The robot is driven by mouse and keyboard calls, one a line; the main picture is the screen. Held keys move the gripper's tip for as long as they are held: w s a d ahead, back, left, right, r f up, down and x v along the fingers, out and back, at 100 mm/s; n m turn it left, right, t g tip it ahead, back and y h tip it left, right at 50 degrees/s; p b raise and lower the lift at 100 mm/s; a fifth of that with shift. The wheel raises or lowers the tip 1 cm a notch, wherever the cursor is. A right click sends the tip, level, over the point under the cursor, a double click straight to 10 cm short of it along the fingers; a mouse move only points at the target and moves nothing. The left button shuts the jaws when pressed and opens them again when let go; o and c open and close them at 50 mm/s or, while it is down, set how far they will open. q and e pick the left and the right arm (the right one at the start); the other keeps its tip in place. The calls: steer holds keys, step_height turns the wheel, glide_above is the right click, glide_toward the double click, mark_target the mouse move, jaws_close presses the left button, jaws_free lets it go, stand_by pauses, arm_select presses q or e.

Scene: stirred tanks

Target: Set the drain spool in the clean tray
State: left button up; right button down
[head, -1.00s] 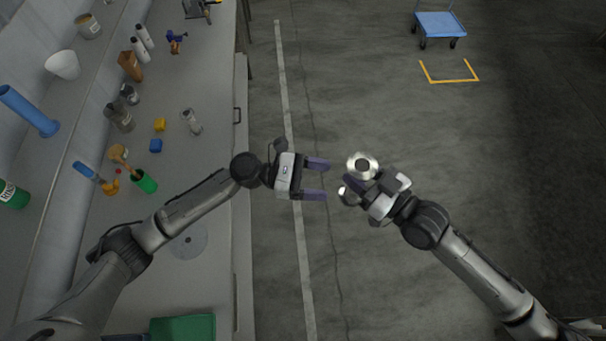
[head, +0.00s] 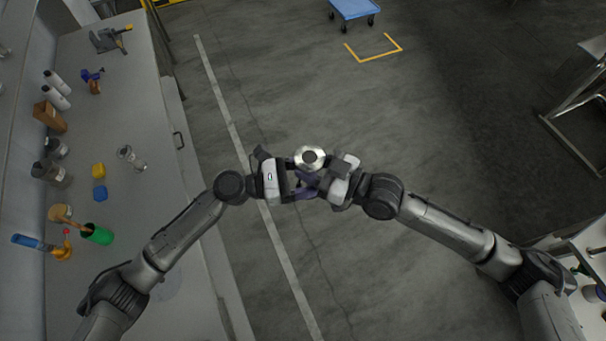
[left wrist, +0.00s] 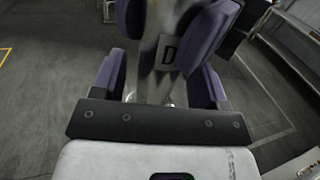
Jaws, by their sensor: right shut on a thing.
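The drain spool (head: 309,157) is a bright metal piece with a round flange and a dark centre. In the left wrist view its grey body (left wrist: 168,60) carries a label with a "D". My right gripper (head: 321,178) is shut on the spool and holds it up over the floor. My left gripper (head: 300,184) is open, its purple fingers on either side of the spool's body, with gaps showing. In the left wrist view more purple fingers, apparently my right gripper's, show beyond. The spool's lower part is partly hidden. I cannot make out a clean tray.
A long grey bench (head: 130,215) at left holds bottles, a green cup (head: 98,234), yellow and blue blocks and tools. A blue cart (head: 354,8) stands at the top beyond a yellow floor marking. A white-topped table (head: 592,245) is at the right edge. The floor between is clear.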

arm_select(q)
steer(key=c, duration=1)
steer(key=shift+c, duration=0.6)
arm_select(e)
steer(key=c, duration=0.6)
jaws_free()
